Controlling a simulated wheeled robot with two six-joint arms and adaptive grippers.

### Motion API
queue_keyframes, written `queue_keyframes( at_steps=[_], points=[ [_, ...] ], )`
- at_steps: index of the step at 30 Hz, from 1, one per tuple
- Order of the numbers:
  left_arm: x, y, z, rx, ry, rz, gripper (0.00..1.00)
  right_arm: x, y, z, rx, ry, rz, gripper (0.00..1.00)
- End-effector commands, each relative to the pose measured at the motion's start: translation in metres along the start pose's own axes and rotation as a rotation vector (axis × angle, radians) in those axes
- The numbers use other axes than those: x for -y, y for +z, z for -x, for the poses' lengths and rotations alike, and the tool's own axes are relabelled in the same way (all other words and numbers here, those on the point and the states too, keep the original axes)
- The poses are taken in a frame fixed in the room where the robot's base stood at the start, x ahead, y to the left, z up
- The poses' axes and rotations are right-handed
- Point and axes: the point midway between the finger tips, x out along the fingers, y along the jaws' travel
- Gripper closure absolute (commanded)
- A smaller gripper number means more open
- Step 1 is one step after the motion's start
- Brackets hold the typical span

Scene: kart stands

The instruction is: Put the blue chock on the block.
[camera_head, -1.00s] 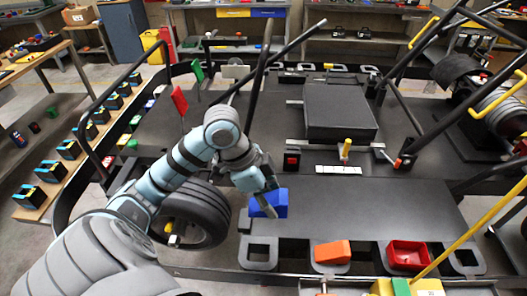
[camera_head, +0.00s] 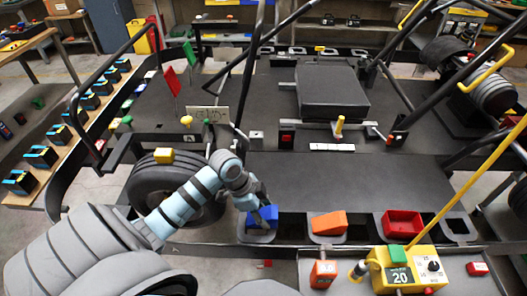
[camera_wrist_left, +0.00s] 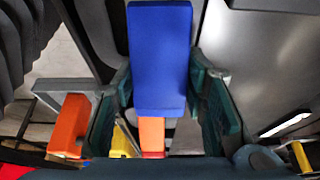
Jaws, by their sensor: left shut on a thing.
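The blue chock (camera_head: 258,221) is gripped by my left gripper (camera_head: 264,214) at the front left of the dark deck. It appears over the leftmost grey square frame of the front row; I cannot tell whether it touches it. In the left wrist view the blue chock (camera_wrist_left: 160,58) fills the space between the fingers of my left gripper (camera_wrist_left: 163,75). A large flat dark grey block (camera_head: 330,90) lies on the deck farther back, with nothing on top. My right gripper is not in view.
A yellow box (camera_head: 402,268) with a slanting yellow pole stands at front right. A yellow-topped lever (camera_head: 338,128) stands before the block. Dark bars rise on both sides. The deck's middle is bare.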

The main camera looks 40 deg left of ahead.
Motion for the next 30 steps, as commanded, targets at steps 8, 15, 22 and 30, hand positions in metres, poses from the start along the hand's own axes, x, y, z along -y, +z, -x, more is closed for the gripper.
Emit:
queue_keyframes(
  at_steps=[8, 15, 22, 30],
  points=[
    [0.000, 0.000, 0.000, 0.000, 0.000, 0.000, 0.41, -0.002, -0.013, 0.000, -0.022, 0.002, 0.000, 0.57],
    [0.000, 0.000, 0.000, 0.000, 0.000, 0.000, 0.41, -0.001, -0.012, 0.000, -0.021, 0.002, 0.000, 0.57],
    [0.001, 0.000, 0.017, 0.002, -0.003, -0.002, 0.41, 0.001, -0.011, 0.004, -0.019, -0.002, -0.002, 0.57],
    [0.001, 0.000, 0.082, 0.006, -0.005, -0.005, 0.41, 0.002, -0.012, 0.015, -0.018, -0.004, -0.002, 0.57]
  ],
)
